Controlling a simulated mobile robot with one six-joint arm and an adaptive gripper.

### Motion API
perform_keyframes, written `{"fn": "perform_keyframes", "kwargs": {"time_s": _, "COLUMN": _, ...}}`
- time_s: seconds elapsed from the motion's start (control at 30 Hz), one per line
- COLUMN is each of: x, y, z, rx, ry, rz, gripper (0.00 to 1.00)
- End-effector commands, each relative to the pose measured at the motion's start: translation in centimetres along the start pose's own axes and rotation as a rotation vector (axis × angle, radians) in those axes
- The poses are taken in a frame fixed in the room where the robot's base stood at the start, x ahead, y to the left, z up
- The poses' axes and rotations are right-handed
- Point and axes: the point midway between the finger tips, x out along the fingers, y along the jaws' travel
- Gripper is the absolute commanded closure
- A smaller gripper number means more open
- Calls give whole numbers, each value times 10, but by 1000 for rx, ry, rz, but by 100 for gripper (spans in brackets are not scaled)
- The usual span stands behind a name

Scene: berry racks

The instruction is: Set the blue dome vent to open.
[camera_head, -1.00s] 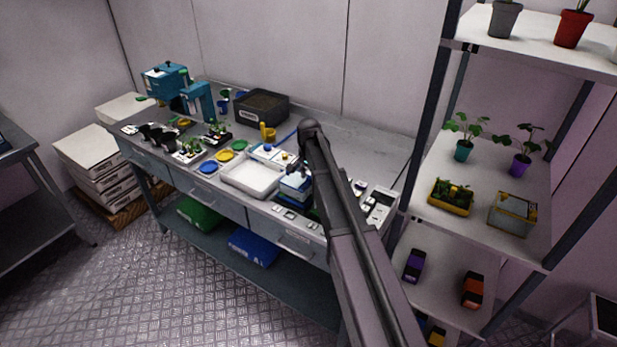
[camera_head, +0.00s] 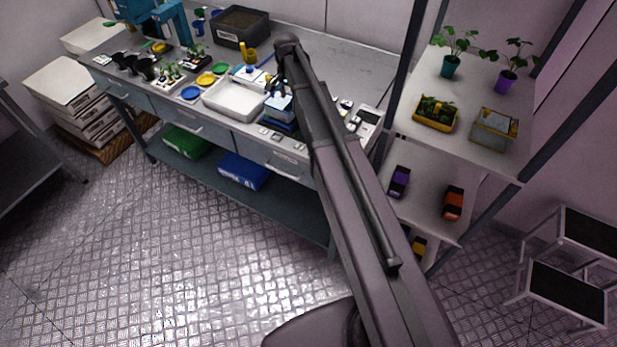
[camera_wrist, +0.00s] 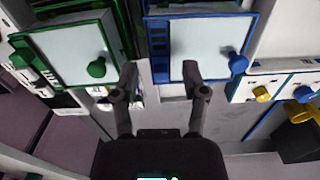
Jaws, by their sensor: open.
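In the wrist view a pale panel with a blue frame, which looks like the blue dome (camera_wrist: 195,50), fills the upper right of centre. A round blue knob (camera_wrist: 238,63) stands out from its right part. I cannot tell whether this vent is open or shut. My gripper (camera_wrist: 160,76) is open and empty, its fingers below the panel's left part and left of the knob. In the head view my gripper (camera_head: 277,84) hangs over the bench, just above a small blue-edged box (camera_head: 282,115), partly hidden by my arm.
A green-framed panel (camera_wrist: 75,50) with a green knob (camera_wrist: 97,68) is left of my fingers. Yellow (camera_wrist: 262,94) and blue knobs (camera_wrist: 307,93) are at right. A white tray (camera_head: 233,112) lies beside the blue-edged box. Shelves (camera_head: 415,200) stand right; the floor in front is clear.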

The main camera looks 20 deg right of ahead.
Motion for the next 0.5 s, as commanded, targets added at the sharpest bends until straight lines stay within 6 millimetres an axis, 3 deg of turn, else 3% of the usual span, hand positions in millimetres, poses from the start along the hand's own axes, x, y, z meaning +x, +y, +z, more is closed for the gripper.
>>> {"fn": "perform_keyframes", "kwargs": {"time_s": 0.5, "x": -48, "y": 0, "z": 0, "rx": 0, "ry": 0, "rz": 0, "gripper": 43}}
